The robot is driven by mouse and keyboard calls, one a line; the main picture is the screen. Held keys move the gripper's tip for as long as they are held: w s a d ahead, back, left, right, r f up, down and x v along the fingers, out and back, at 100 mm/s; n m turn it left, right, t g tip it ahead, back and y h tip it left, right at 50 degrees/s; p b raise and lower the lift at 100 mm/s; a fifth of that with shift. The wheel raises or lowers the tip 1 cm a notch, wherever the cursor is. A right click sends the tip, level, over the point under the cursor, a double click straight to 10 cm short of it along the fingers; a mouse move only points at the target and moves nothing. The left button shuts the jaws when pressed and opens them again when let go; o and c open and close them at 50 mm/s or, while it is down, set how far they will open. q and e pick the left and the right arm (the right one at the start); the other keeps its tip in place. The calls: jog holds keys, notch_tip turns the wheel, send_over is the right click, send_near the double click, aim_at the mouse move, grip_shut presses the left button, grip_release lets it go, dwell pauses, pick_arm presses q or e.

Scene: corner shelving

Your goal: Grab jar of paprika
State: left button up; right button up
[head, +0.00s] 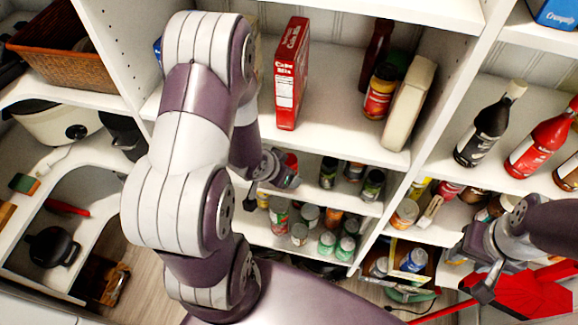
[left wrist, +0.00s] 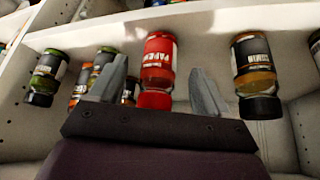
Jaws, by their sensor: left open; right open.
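The red-labelled jar (left wrist: 157,58), whose label appears to read paprika, stands on a shelf in the left wrist view, which shows it upside down with its red lid low. My left gripper (left wrist: 159,80) is open, and the jar shows between its two fingers. Whether the fingers reach around it or stop short is unclear. In the head view, a red jar top (head: 291,160) shows just behind my left gripper (head: 284,180), mostly hidden by it. My right gripper (head: 474,270) is open and empty at the lower right, in front of the shelves.
Another spice jar (left wrist: 256,75) stands to the right of the red one, and several more (left wrist: 46,77) to the left. In the head view, a shelf board (head: 330,150) lies just above this row. A red cake-mix box (head: 291,75) stands on that board.

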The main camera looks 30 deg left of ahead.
pick_arm(q)
jog(key=x, duration=0.3)
jog(key=shift+w+b, duration=0.3)
jog(key=shift+w, duration=0.2)
jog(key=shift+s, duration=0.1)
jog(key=c, duration=1.1)
